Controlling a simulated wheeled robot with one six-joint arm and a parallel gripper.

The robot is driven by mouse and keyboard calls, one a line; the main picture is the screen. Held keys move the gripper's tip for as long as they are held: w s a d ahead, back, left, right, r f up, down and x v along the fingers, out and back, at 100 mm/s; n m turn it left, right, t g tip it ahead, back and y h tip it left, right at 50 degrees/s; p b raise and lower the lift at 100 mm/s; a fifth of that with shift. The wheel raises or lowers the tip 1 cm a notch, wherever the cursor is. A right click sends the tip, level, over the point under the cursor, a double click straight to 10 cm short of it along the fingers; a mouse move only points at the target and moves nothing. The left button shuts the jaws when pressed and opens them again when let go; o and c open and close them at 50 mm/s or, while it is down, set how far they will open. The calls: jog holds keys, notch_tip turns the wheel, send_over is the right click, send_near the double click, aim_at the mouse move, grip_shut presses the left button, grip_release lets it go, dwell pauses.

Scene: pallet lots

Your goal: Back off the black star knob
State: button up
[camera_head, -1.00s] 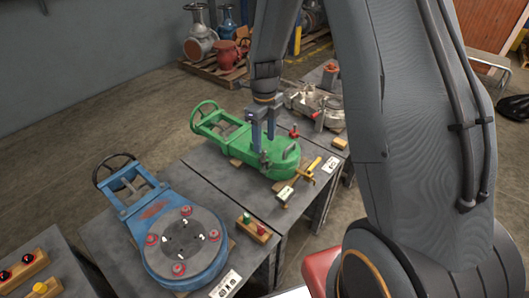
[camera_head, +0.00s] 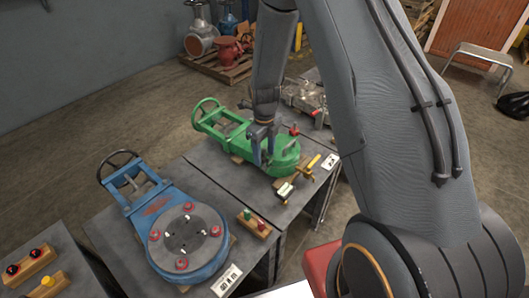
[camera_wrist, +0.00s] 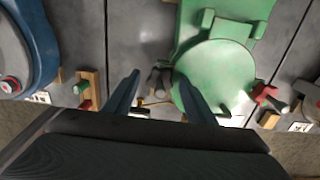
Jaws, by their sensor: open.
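The green valve (camera_head: 284,158) lies on a dark table, and its round green body (camera_wrist: 216,75) fills the middle of the wrist view. A dark knob (camera_wrist: 160,78), which looks like the black star knob, sits at the left edge of that body. My gripper (camera_wrist: 158,82) is open, with one blue-grey finger on each side of the knob in the wrist view. I cannot tell whether the fingers touch it. In the head view my gripper (camera_head: 263,160) is at the near left side of the green body, and its fingers largely hide the knob.
A blue valve (camera_head: 187,268) lies on the table to the left. A wooden block with red and green knobs (camera_head: 254,223) stands between the valves. A yellow-handled part (camera_head: 308,168) is close right of the green body. A silver valve (camera_head: 302,97) lies beyond.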

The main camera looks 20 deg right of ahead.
jog(key=c, duration=1)
jog(key=shift+c, duration=0.2)
